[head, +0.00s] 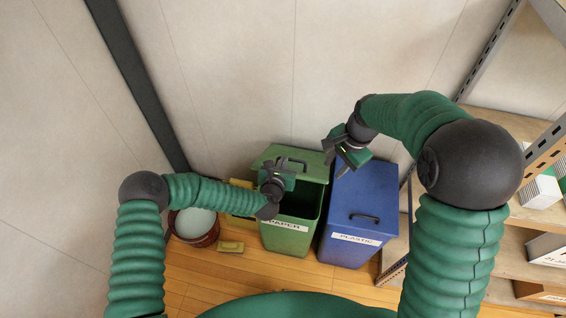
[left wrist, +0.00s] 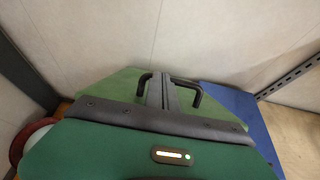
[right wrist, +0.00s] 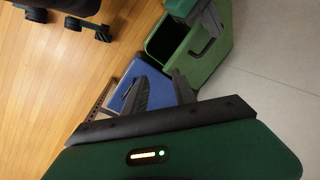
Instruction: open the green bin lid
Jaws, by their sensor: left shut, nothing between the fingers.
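The green bin (head: 284,240) stands on the floor with a label on its front, partly covered by my left arm. Its dark inside shows, and its green lid (head: 314,165) is raised at the back, toward the wall. The lid's black handle (left wrist: 197,92) loops behind my left fingers in the left wrist view. My left gripper (left wrist: 160,80) is shut and empty, overlapping the handle in view; I cannot tell whether it touches. My right gripper (head: 338,153) is open and empty, above the back of the blue bin, right of the lid. The right wrist view also shows the green bin (right wrist: 214,55).
The blue bin (head: 350,250), labelled PLASTIC, stands close on the right with its lid down. A reddish-brown bucket (head: 205,240) and a small yellowish block (head: 231,247) are at the left. Shelving (head: 510,255) with boxes stands at the right. The wall is close behind.

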